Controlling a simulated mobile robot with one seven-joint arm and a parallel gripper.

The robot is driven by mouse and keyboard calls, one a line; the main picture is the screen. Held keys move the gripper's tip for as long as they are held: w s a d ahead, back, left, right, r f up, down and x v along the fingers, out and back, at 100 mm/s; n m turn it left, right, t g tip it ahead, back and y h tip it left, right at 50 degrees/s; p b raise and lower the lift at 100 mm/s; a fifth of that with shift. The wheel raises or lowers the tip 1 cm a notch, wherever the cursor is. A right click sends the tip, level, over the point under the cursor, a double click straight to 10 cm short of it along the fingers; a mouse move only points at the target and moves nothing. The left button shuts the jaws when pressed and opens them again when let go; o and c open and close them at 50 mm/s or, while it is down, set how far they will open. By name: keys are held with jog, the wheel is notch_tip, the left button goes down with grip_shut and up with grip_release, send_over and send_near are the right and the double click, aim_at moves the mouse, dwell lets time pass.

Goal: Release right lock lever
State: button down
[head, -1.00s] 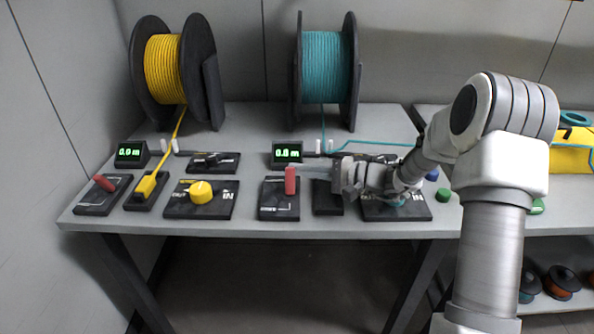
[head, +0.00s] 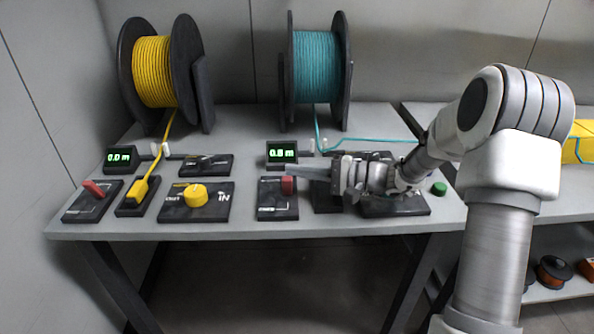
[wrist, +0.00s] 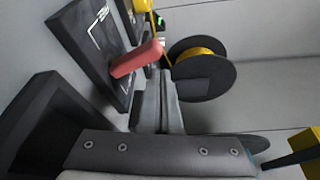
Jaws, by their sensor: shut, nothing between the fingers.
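The right lock lever is a red handle (head: 288,185) on a dark plate (head: 277,207) in front of the teal spool. In the wrist view the red handle (wrist: 136,59) sticks out from its dark plate (wrist: 82,42), just beyond my fingertips. My gripper (head: 292,168) reaches in from the right with its fingers shut and empty. The fingertips overlap the top of the handle in the head view. In the wrist view the shut fingers (wrist: 157,90) end close beside the handle; I cannot tell whether they touch it.
A teal spool (head: 318,68) and a lit display (head: 283,153) stand behind the lever. To the left are a yellow spool (head: 153,72), a yellow knob (head: 194,194) and another red lever (head: 93,188). A green cap (head: 438,188) lies right of my gripper.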

jog(key=shift+d, duration=0.1)
jog(key=p+v, duration=0.3)
jog(key=v, duration=1.4)
jog(key=shift+s+d, duration=0.1)
jog(key=shift+d, duration=0.05)
jog(key=shift+f, duration=0.1)
